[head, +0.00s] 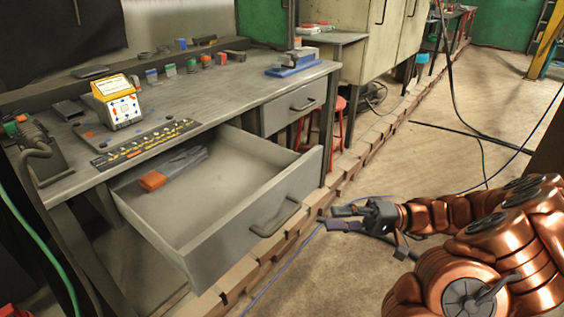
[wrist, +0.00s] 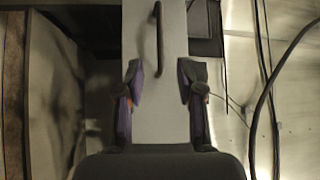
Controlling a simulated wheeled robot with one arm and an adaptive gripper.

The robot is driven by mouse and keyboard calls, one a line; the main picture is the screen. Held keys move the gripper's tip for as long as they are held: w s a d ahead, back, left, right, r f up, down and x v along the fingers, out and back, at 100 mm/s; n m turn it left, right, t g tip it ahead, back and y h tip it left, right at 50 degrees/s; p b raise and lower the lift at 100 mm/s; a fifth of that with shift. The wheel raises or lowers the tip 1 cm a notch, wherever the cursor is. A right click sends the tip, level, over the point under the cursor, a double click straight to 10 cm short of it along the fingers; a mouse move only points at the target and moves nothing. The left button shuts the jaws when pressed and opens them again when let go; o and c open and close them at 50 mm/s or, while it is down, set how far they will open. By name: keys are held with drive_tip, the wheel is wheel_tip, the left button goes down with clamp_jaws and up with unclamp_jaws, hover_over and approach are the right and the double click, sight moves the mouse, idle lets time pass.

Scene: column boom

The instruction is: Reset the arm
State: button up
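My arm with copper-coloured links comes in from the right in the head view. My gripper (head: 338,217) is in front of the open drawer (head: 292,190), near its handle (head: 275,217), and looks apart from it. In the wrist view my gripper (wrist: 160,85) has its two fingers spread wide with nothing between them. The drawer's grey front (wrist: 150,110) and dark handle (wrist: 158,40) show beyond the fingertips.
The drawer juts out from the workbench (head: 225,95) and holds a grey object with an orange end (head: 153,180). A yellow-and-white box (head: 117,103) and small items stand on the bench. Cables (head: 470,140) hang at right. Open floor (head: 400,170) lies right of the bench.

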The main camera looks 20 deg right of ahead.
drive_tip(key=s+a+r+n+g+h+p, duration=0.1)
drive_tip(key=s+a+r+g+h+p, duration=0.4)
drive_tip(key=a, duration=0.3)
drive_tip(key=s+a+r+n+g+h+p, duration=0.1)
drive_tip(key=s+a+r+g+h+p, duration=0.25)
drive_tip(key=s+a+r+p, duration=0.3)
drive_tip(key=s+d+r+m+t+h+p, duration=0.1)
drive_tip(key=s+d+r+t+h+p, duration=0.1)
drive_tip(key=s+r+h+p, duration=0.6)
wheel_tip(320, 180, up, 2)
drive_tip(key=d+h+p, duration=0.1)
drive_tip(key=h+p, duration=0.1)
drive_tip(key=p, duration=0.4)
drive_tip(key=shift+r, duration=0.25)
